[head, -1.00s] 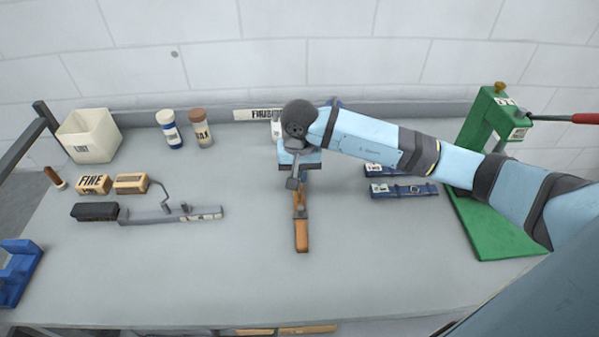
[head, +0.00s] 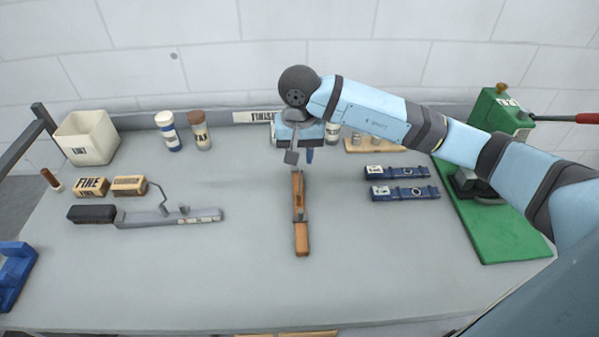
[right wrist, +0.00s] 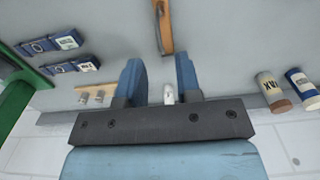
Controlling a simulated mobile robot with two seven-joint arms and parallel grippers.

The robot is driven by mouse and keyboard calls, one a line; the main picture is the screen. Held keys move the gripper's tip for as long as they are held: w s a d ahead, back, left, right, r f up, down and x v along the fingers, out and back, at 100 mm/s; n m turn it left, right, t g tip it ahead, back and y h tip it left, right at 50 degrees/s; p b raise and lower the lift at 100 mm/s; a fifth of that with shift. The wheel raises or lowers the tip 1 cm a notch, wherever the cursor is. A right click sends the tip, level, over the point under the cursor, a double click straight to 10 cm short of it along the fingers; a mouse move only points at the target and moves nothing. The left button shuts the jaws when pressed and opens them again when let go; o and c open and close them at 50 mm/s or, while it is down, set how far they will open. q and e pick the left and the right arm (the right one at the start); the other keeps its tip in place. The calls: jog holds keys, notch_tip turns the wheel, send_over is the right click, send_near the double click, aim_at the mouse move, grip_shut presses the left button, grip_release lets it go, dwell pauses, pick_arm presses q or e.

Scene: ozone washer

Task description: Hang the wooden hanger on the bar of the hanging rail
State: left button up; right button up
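No clothes hanger with a plain hanger shape can be made out. A long, narrow brown wooden piece (head: 302,238) lies on the grey tabletop, pointing away from me; its end also shows at the top of the right wrist view (right wrist: 164,28). My right gripper (head: 302,155) is above the table, just beyond the far end of this piece. In the right wrist view my right gripper (right wrist: 159,75) has its two blue fingers apart, with nothing gripped. No hanging rail can be identified with certainty; a dark bar (head: 42,118) stands at the table's far left corner. My left gripper does not show.
Left of centre are a grey hooked tool (head: 165,217), small blocks (head: 91,187), jars (head: 200,130) and a white bin (head: 87,138). On the right are blue strips (head: 404,192) and a green press (head: 490,225). The front middle of the table is clear.

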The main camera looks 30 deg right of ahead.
notch_tip(320, 180, up, 4)
jog(key=shift+r+b, duration=0.1)
jog(key=shift+b, duration=0.25)
jog(key=shift+r, duration=0.45)
jog(key=shift+s, duration=0.1)
